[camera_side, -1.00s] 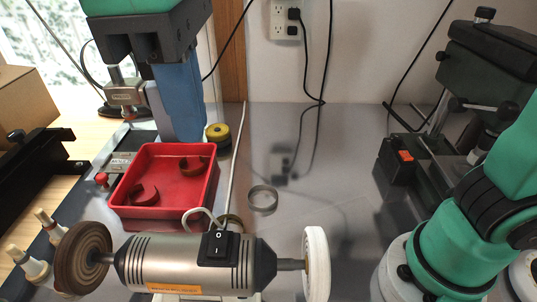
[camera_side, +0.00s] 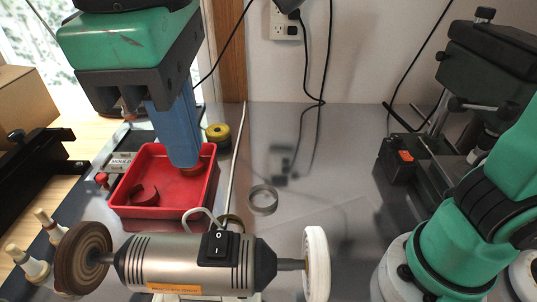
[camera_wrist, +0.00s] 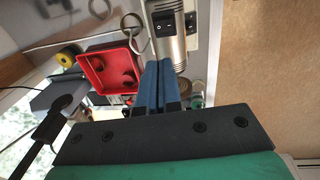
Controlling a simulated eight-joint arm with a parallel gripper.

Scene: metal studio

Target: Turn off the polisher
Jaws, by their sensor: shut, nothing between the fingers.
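The polisher (camera_side: 165,264) is a silver motor body lying across the front of the bench, with a brown wheel (camera_side: 84,258) on its left end and a white wheel (camera_side: 316,263) on its right. Its black rocker switch (camera_side: 219,247), marked O and I, sits on top toward the right. The polisher also shows in the wrist view (camera_wrist: 172,47), with the switch (camera_wrist: 164,21) at the top. My gripper (camera_side: 185,163) has blue fingers, shut and empty, over the red tray behind the polisher. In the wrist view the fingers (camera_wrist: 158,75) point toward the polisher, apart from the switch.
The red tray (camera_side: 128,208) holds dark red curved pieces, one partly hidden by my fingers. A metal ring (camera_side: 263,199) and a yellow spool (camera_side: 218,133) lie on the bench. A thin rod stands behind the polisher. The bench's middle right is mostly clear.

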